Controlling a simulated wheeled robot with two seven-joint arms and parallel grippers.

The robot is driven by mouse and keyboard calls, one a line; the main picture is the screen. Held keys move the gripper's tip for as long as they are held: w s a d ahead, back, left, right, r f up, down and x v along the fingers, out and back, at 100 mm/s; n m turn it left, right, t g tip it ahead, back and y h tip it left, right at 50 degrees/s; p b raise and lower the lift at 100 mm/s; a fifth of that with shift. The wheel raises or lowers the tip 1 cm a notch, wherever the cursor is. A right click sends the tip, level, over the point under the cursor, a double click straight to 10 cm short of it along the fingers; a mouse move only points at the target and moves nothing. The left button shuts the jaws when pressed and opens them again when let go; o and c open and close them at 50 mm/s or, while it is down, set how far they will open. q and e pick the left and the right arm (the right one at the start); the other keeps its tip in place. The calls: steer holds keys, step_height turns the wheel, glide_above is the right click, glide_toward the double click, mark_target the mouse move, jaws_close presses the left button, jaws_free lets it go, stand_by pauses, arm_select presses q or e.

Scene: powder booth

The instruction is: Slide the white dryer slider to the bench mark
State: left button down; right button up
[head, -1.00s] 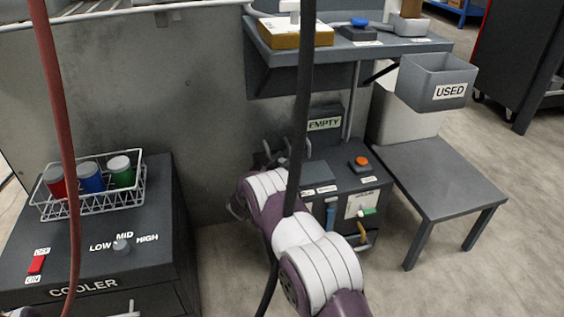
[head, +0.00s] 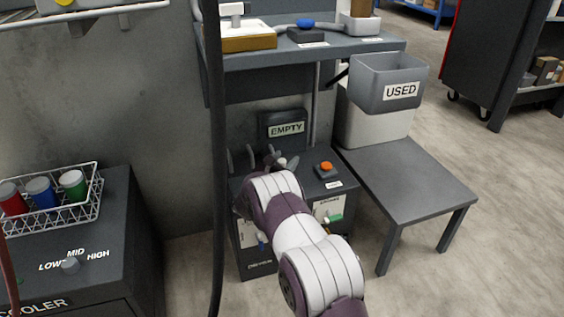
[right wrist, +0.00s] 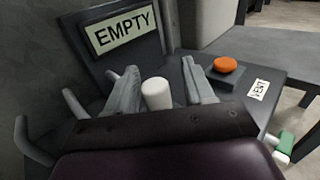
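A white upright cylinder (right wrist: 157,94), which looks like the slider's knob, stands on top of the dark dryer box (head: 254,268) in front of its EMPTY sign (head: 286,130). My right gripper (head: 281,161) reaches over the box from the front. In the right wrist view its grey fingers (right wrist: 162,92) are apart, one on each side of the white knob. The left finger is close beside it, and a small gap shows on the right. The slider's track and the bench mark are hidden by my gripper and arm. My left gripper is not in view.
An orange button (head: 326,166) sits right of my gripper, with a green-and-white handle (head: 334,218) on the front panel. Curved grey hooks (right wrist: 34,143) stand at left. A shelf (head: 300,51) overhangs behind. A low table (head: 410,175) and USED bin (head: 386,80) are at right.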

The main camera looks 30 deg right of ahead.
steer(key=shift+s+a+r+p, duration=0.1)
steer(key=shift+a+p, duration=0.2)
steer(key=shift+a, duration=0.05)
steer(key=p+v, duration=0.6)
steer(key=v, duration=0.5)
steer(key=shift+s, duration=0.15)
steer(key=shift+s+a, duration=0.25)
steer(key=shift+a, duration=0.15)
